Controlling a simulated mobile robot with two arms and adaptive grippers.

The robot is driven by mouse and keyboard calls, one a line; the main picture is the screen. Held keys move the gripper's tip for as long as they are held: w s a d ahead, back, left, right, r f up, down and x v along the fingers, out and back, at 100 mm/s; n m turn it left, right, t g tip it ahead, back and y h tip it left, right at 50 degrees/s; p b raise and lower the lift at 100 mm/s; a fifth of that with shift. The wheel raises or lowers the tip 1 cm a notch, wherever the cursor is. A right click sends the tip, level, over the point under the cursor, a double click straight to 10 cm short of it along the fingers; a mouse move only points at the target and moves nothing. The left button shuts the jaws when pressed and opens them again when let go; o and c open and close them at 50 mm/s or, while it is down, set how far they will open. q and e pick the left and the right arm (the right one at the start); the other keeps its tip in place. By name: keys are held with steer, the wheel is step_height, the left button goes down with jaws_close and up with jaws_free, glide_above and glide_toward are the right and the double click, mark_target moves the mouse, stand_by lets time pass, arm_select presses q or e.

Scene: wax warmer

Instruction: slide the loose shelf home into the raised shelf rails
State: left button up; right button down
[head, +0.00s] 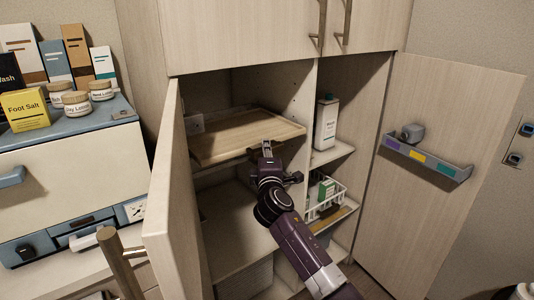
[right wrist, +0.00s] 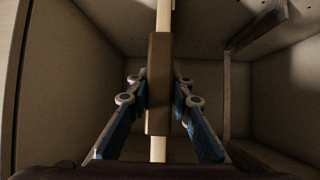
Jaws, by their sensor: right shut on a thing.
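The loose shelf (head: 235,135) is a light wooden board with a raised rim, inside the upper left bay of the open cabinet. My right gripper (head: 267,148) is at its front edge. In the right wrist view the shelf's edge (right wrist: 163,15) is a pale strip seen end-on, with a brown block (right wrist: 159,75) on it. My right fingers (right wrist: 160,90) are closed on both sides of this block. The raised rails cannot be clearly made out in the head view, so whether the shelf sits in them cannot be told. My left gripper is out of view.
The open left door (head: 172,200) stands close to the shelf's left side. A divider separates the right bay, which holds a white bottle (head: 326,123) and a wire basket (head: 325,200). The right door (head: 440,170) is open too.

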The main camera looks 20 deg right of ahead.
mark_target(258, 146)
steer(key=shift+w+a+r+b, duration=0.1)
steer(key=shift+w+a+b, duration=0.25)
steer(key=shift+w+b, duration=0.45)
steer(key=shift+w+a+r+b, duration=0.1)
steer(key=shift+w+a+b, duration=0.2)
steer(key=shift+w+b, duration=0.4)
steer(key=shift+w, duration=0.35)
